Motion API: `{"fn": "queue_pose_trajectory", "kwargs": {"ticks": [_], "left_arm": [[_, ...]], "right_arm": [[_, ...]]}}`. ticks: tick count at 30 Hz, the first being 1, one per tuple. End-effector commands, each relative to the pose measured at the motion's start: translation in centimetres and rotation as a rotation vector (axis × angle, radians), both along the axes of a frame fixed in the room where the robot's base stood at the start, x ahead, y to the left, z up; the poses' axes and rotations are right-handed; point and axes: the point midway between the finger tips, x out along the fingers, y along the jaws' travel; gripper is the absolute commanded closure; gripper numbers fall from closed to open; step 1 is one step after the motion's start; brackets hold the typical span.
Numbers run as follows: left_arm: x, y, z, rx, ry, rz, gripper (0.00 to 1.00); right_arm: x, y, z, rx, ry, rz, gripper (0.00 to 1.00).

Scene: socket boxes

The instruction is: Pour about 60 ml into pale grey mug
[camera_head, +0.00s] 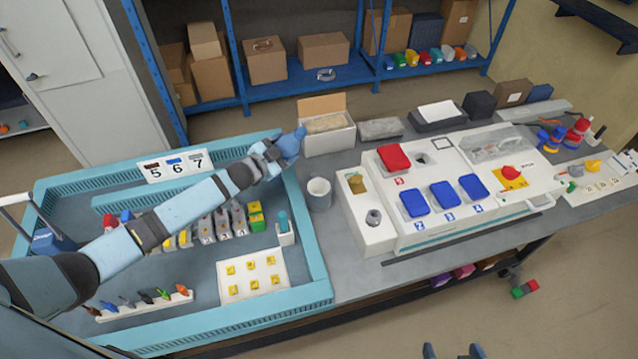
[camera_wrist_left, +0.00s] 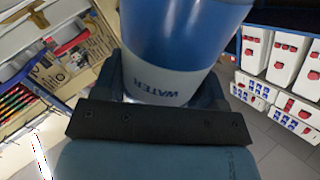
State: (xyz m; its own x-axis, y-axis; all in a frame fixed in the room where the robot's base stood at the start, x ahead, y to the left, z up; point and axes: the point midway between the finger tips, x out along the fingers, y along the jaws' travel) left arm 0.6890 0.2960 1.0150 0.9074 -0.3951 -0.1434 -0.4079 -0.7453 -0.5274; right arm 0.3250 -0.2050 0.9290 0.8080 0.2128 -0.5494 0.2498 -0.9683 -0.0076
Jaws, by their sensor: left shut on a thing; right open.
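The pale grey mug (camera_head: 319,191) stands upright on the grey table, between the teal-edged tray and the white panel box. Its opening faces up; I cannot make out any liquid inside. My left gripper (camera_head: 276,151) is shut on a blue container (camera_head: 291,143), held up behind and to the left of the mug, apart from it. In the left wrist view the container (camera_wrist_left: 180,40) fills the jaws and shows a grey band reading "WATER". Its mouth is out of sight there, and its tilt is unclear. My right gripper (camera_head: 453,351) is open and empty at the bottom edge.
The teal-edged tray (camera_head: 318,291) with several small parts lies left of the mug. The white panel box (camera_head: 365,235) with blue covers stands close on its right. An open cardboard-lidded box (camera_head: 328,140) is behind the mug. Bare table (camera_head: 345,285) lies in front of it.

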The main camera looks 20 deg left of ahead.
Motion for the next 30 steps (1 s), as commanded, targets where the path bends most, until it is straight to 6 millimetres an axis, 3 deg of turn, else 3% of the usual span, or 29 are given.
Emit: {"fn": "queue_pose_trajectory", "kwargs": {"ticks": [1, 2, 9, 13, 30], "left_arm": [[0.3, 0.4, 1.9, -0.04, -0.002, 0.001, 0.67], [0.3, 0.4, 2.2, -0.066, 0.002, 0.001, 0.67], [0.3, 0.2, 2.3, -0.413, 0.072, 0.0, 0.67], [0.3, 0.0, 2.1, -0.52, 0.093, -0.001, 0.67], [0.3, 0.0, 2.2, -0.571, 0.105, -0.001, 0.67]], "right_arm": [[-0.1, -0.1, 0.6, 0.002, 0.008, -0.006, 0.05], [-0.2, -0.1, 0.6, 0.006, 0.011, -0.012, 0.05], [-0.1, 0.1, -0.7, 0.016, 0.017, -0.027, 0.05], [0.0, 0.2, -0.6, 0.005, 0.003, -0.008, 0.05], [0.0, 0.1, -0.4, -0.002, -0.003, 0.004, 0.05]]}}
